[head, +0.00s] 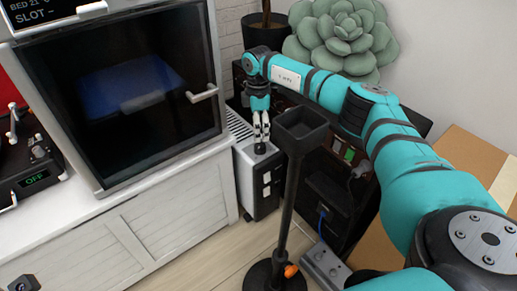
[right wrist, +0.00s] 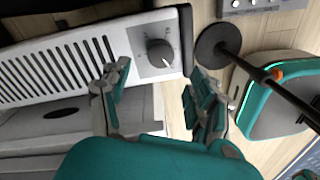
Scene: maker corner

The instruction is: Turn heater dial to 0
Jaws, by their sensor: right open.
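The heater (head: 243,170) is a white box with a slotted grille, standing on the floor beside the white cabinet. In the right wrist view the heater (right wrist: 68,68) shows its grille and a grey panel with a dark round dial (right wrist: 160,53). The marks around the dial are too small to read. My right gripper (head: 261,140) reaches down over the heater's top, with its fingertips close to the dial. In the right wrist view my right gripper (right wrist: 161,84) is open and its fingers are apart, with the dial showing between and beyond them. Contact cannot be told. My left gripper is not in view.
A black stand with a square tray (head: 302,125) rises just right of the heater, near my right arm. A power strip (head: 325,266) lies by its base. A black shelf (head: 338,200), a cardboard box (head: 460,155) and a glass-fronted machine (head: 135,90) are around.

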